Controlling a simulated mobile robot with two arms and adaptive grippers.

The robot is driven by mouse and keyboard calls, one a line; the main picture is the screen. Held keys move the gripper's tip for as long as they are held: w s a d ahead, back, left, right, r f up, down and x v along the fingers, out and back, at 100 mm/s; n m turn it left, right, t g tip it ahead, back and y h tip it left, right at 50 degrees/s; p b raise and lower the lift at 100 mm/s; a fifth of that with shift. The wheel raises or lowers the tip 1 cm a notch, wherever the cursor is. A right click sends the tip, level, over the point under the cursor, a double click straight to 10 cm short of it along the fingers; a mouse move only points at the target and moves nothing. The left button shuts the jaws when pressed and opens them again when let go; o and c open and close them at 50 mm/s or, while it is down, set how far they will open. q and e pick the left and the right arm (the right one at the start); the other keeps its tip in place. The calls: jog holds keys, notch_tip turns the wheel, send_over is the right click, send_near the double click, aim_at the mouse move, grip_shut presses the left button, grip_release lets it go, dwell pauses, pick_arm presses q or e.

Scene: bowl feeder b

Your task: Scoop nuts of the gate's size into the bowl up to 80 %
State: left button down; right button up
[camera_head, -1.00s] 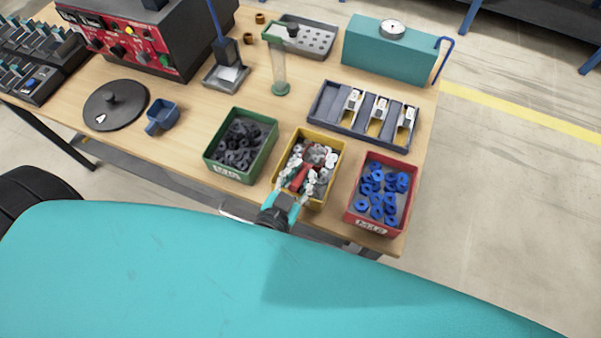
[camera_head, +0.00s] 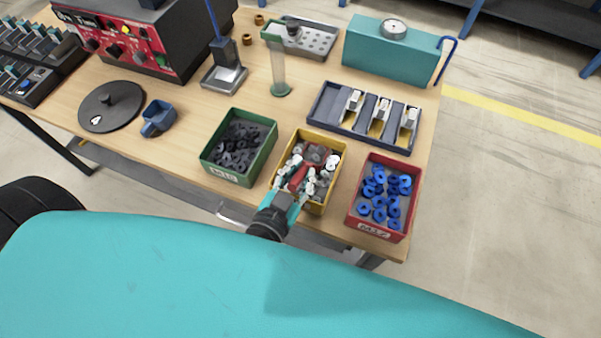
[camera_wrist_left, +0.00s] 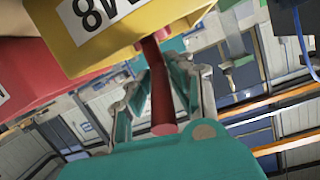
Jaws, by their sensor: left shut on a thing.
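My left gripper (camera_head: 297,186) is shut on the red handle of a scoop (camera_wrist_left: 160,90). The scoop's dark red head (camera_head: 317,154) lies among pale and grey nuts (camera_head: 327,163) in the yellow bin (camera_head: 335,178); how full it is cannot be told. In the left wrist view the yellow bin (camera_wrist_left: 85,45) carries an M8 label and hides the scoop's head. A green bin (camera_head: 263,162) holds dark grey nuts, and a red bin (camera_head: 413,172) holds blue nuts. My right gripper is out of view. I cannot make out the bowl or gate for certain.
A dark round lid (camera_head: 100,114) and a blue cup (camera_head: 158,119) are at left. A dark tray (camera_head: 350,125) stands behind the bins, before a teal box (camera_head: 375,60). A clear tube stand (camera_head: 279,75) stands behind the green bin. The control box (camera_head: 135,40) is back left.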

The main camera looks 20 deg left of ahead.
pick_arm(q)
notch_tip(320, 180, up, 5)
jog(key=p, duration=0.4)
jog(key=shift+f, duration=0.1)
jog(key=shift+s+r+p, duration=0.15)
jog(key=shift+r+p, duration=0.85)
jog(key=shift+r, duration=1.55)
jog(key=shift+t, duration=0.3)
